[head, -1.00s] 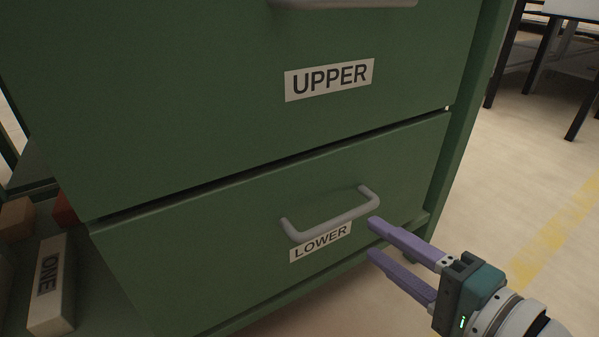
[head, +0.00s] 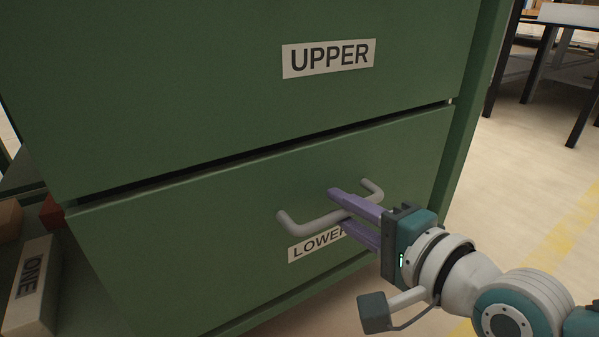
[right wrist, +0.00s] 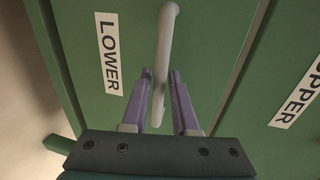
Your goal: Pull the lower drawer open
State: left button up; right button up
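The lower drawer (head: 190,262) is a green front with a "LOWER" label (head: 305,251) and a grey bar handle (head: 300,227). Its front looks about flush with the cabinet. My right gripper (head: 338,209) is at the right part of the handle, one purple finger above the bar and one below. In the right wrist view the handle (right wrist: 168,45) runs between the two fingers (right wrist: 161,80), with narrow gaps beside it, so the gripper looks open around the bar. The fingers hide part of the handle and label. My left gripper is not in view.
The upper drawer (head: 180,90) with its "UPPER" label (head: 328,58) is above. At lower left are a block marked "ONE" (head: 35,290) and reddish bricks (head: 52,212) on a green surface. A dark-legged table (head: 560,60) stands at back right. The floor at right is clear.

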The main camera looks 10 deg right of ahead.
grip_shut()
dwell(1.0)
